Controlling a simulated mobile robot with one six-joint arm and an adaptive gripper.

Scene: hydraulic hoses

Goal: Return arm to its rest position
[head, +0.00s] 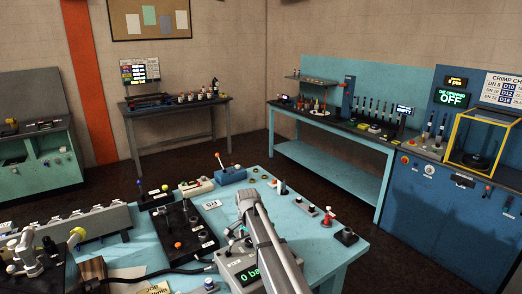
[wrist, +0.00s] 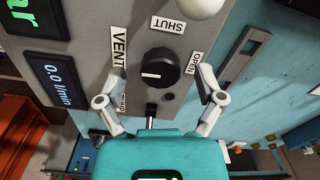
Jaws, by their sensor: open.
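My gripper (wrist: 158,78) is open in the wrist view, with its two pale fingers spread wide and nothing held between them. A round black knob (wrist: 158,67) with a white pointer mark shows between the fingers on a grey panel (wrist: 75,55). I cannot tell how far the fingertips are from the knob. Labels reading VENT, SHUT and OPEN surround it. In the head view my grey arm (head: 266,240) reaches over the light blue bench (head: 338,262), above a grey box with a green readout (head: 245,275). The arm partly hides that box, and the fingers are not clear there.
A red-based fitting (head: 328,217) and a black knob block (head: 346,237) stand right of the arm. A black valve panel (head: 185,230) and a blue box with an orange-tipped lever (head: 228,175) stand left and behind. A dark display (wrist: 55,80) reads 0.0 l/min.

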